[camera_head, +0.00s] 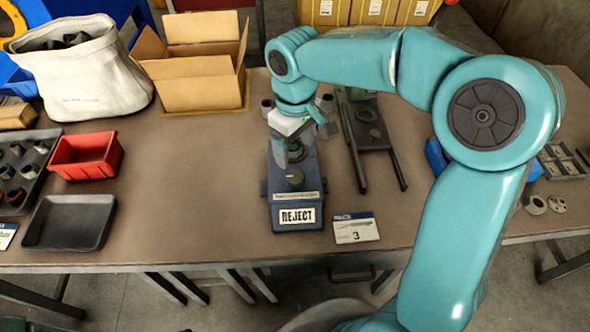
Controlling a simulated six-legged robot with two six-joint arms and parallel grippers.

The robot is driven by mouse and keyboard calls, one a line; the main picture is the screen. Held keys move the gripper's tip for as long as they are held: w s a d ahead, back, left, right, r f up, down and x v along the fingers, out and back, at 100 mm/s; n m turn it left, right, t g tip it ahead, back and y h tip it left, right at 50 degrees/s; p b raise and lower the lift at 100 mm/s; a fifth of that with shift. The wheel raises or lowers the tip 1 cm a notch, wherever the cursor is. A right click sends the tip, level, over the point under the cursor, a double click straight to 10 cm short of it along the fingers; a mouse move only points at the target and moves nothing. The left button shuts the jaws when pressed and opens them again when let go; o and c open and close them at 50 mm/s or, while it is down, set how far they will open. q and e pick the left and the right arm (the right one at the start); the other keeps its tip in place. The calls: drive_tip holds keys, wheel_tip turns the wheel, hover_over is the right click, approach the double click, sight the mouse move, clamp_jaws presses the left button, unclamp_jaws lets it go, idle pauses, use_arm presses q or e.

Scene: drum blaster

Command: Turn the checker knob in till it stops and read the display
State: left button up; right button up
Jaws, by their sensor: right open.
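The checker (284,207) is a dark blue block with a grey knob (294,177) on its front part and a plate below that reads REJECT (297,216). It stands near the table's front edge in the middle of the head view. My right gripper (296,151) points down over the back of the checker, just behind the knob. Its jaws are open; a small greenish part shows between or behind them, and I cannot tell whether they touch anything. My left gripper is out of view.
A card marked 3 (356,229) lies right of the checker. A dark stand with two rails (371,150) is behind it. A red bin (87,156), black tray (70,222), cardboard box (200,87) and canvas bag (84,80) fill the left. Bare table lies left of the checker.

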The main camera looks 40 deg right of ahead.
sight(295, 176)
wheel_tip(295, 176, down, 10)
drive_tip(key=shift+r+b, duration=0.25)
drive_tip(key=shift+b, duration=0.1)
drive_tip(key=c, duration=1.1)
